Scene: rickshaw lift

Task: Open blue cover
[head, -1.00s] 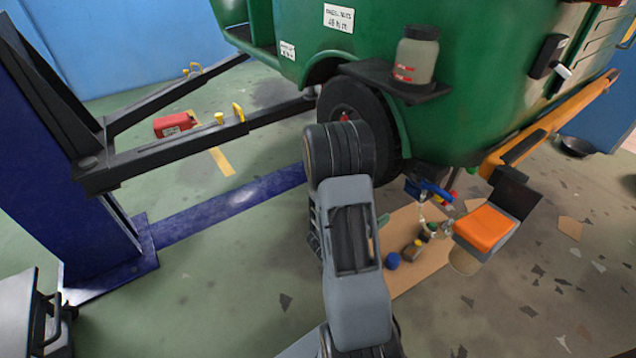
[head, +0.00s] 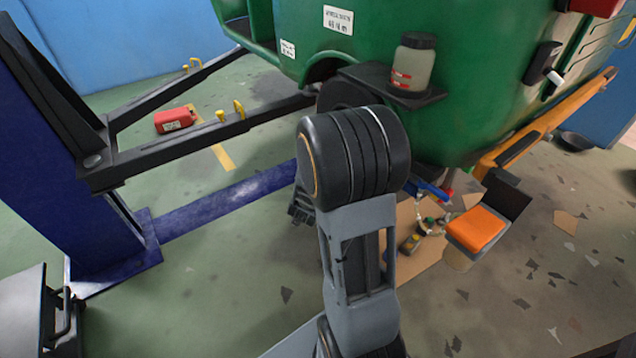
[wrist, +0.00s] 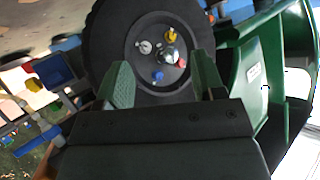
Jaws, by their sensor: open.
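A small blue cover (wrist: 157,75) sits low on the dark wheel hub (wrist: 140,62) in the wrist view. Beside it on the hub are a yellow cap (wrist: 169,37), a silver knob (wrist: 170,55), a pale cap (wrist: 145,47) and a small red cap (wrist: 181,62). My gripper (wrist: 163,66) is open and empty, with its green-padded fingers apart on either side of the hub's lower part. The blue cover shows between the fingers; I cannot tell how far off it is. In the head view my arm hides the hub and most of the wheel.
The green rickshaw (head: 460,60) hangs on black lift arms (head: 180,145) from a blue post (head: 40,170). A jar (head: 412,62) stands on a black side shelf (head: 400,88). An orange-topped stool (head: 474,230) and cardboard with bottles lie right of my arm. A red can (head: 174,120) is left.

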